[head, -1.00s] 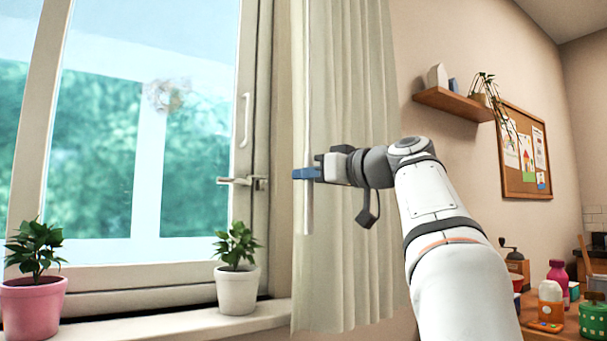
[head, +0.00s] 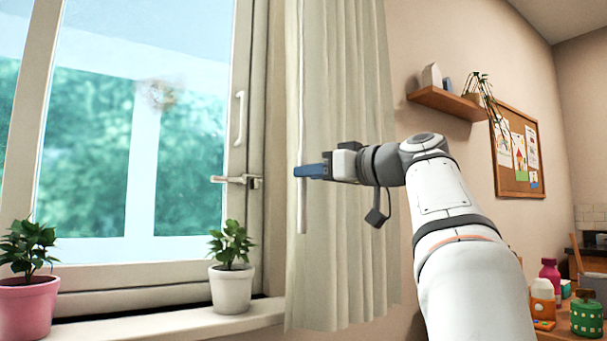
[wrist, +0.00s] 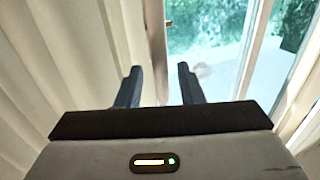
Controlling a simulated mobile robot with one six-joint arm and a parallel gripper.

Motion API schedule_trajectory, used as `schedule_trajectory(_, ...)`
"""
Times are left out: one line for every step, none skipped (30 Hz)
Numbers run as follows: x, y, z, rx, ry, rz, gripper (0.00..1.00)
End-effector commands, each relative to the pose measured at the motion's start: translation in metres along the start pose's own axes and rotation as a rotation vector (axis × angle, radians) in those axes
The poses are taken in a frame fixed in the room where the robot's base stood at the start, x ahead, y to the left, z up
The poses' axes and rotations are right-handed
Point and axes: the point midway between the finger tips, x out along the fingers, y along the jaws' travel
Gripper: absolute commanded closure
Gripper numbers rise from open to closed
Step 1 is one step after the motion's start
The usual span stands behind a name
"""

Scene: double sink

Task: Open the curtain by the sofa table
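The pale, pleated curtain (head: 345,240) hangs at the right side of the window, gathered beside the frame. A thin wand (head: 301,210) hangs along its left edge. My gripper (head: 308,171) is level with the wand's lower part, its blue fingertips overlapping it in the head view. In the wrist view, the two dark fingers (wrist: 160,88) stand apart, with the wand (wrist: 156,45) in line with the gap between them. I cannot tell whether either finger touches it. Curtain folds (wrist: 60,60) fill the left of the wrist view.
The window handle (head: 238,180) is left of my gripper. A white potted plant (head: 232,288) and a pink one (head: 25,305) stand on the sill (head: 165,325). A wall shelf (head: 448,102) is at the upper right. A cluttered table (head: 560,333) is at the lower right.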

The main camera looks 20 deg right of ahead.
Motion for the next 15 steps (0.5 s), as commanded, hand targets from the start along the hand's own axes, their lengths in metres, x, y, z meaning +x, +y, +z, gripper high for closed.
schedule_trajectory(-0.01,0.001,-0.001,0.0,0.0,0.004,0.66)
schedule_trajectory(-0.015,0.001,-0.001,-0.001,0.0,0.005,0.66)
schedule_trajectory(-0.021,0.001,-0.001,-0.001,0.0,0.005,0.66)
schedule_trajectory(-0.026,0.001,-0.001,0.0,0.0,0.004,0.66)
schedule_trajectory(-0.03,0.001,-0.001,0.001,0.0,0.004,0.66)
schedule_trajectory(-0.035,0.001,-0.001,0.0,-0.001,0.003,0.66)
schedule_trajectory(-0.038,0.001,-0.001,0.0,-0.001,0.003,0.66)
schedule_trajectory(-0.041,0.001,-0.001,0.0,0.0,0.003,0.66)
schedule_trajectory(-0.043,0.0,0.0,0.0,0.0,0.001,0.66)
schedule_trajectory(-0.045,0.0,0.0,0.0,0.0,0.0,0.66)
schedule_trajectory(-0.047,0.0,0.0,0.0,0.0,0.0,0.66)
schedule_trajectory(-0.048,0.0,0.0,0.0,0.0,-0.001,0.66)
schedule_trajectory(-0.049,0.0,0.0,0.0,0.0,-0.001,0.66)
schedule_trajectory(-0.049,0.0,0.0,0.0,0.0,-0.001,0.66)
schedule_trajectory(-0.05,0.0,0.001,0.0,0.0,-0.002,0.66)
